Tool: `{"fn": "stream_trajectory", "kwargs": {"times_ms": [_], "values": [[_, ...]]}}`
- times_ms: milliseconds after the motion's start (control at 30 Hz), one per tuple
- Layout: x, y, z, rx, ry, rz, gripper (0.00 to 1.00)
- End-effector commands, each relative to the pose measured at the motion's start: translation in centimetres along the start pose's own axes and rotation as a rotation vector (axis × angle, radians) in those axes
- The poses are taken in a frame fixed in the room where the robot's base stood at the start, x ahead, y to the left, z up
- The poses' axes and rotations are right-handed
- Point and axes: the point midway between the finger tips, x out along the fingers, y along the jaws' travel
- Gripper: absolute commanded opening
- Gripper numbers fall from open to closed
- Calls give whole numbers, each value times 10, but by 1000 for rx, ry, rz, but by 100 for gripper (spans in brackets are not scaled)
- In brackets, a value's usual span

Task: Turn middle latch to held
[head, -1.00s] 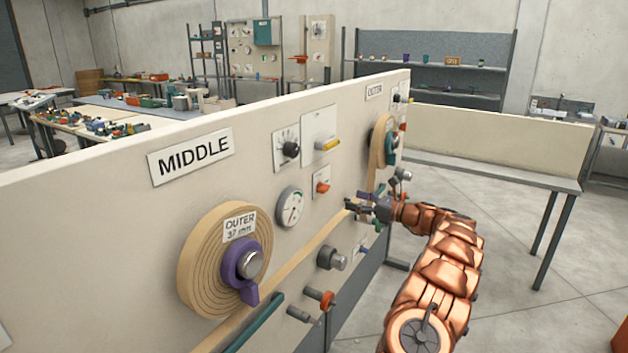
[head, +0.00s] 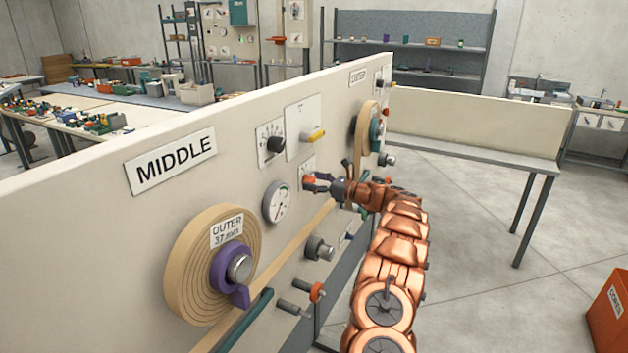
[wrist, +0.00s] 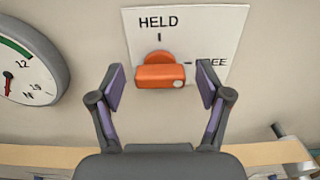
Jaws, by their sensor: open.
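The middle latch is an orange knob (wrist: 160,72) on a white plate (wrist: 215,25) marked HELD at the top and FREE at the right. In the wrist view its bar lies level, with a pale dot at its right end on the FREE side. My gripper (wrist: 160,85) is open, with one finger on each side of the knob and gaps between. Contact is not visible. In the head view my gripper (head: 318,183) is at the orange knob (head: 308,182), partly covering it and its plate.
A round gauge (wrist: 28,68) is left of the plate; it also shows in the head view (head: 277,201). A tan strip (head: 290,242) runs below, from the large roll (head: 190,275). A yellow handle (head: 314,135) sits above. Pegs (head: 318,248) stick out below.

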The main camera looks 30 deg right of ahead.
Motion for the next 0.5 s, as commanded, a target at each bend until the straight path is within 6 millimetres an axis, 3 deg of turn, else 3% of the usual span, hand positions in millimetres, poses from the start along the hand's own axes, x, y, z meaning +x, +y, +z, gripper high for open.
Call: {"fn": "stream_trajectory", "kwargs": {"times_ms": [233, 500], "values": [[1, 0, 0, -1, 0, 0, 77], [1, 0, 0, -2, 0, 0, 49]]}}
